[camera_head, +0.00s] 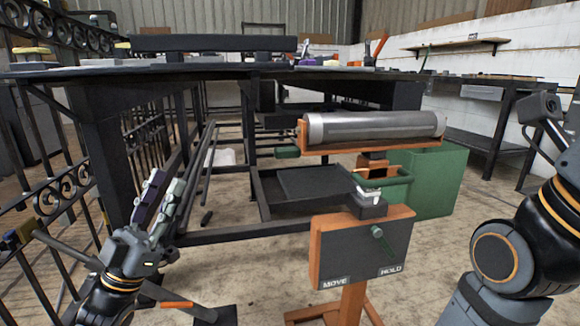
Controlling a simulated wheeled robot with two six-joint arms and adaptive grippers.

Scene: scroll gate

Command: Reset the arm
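A green bin (437,182) stands behind the stand. A dark workbench (100,110) with an open lower frame and tray (312,184) spans the middle. A black iron fence (50,200) runs along the left, close to my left arm. Concrete floor shows between the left arm and stand.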

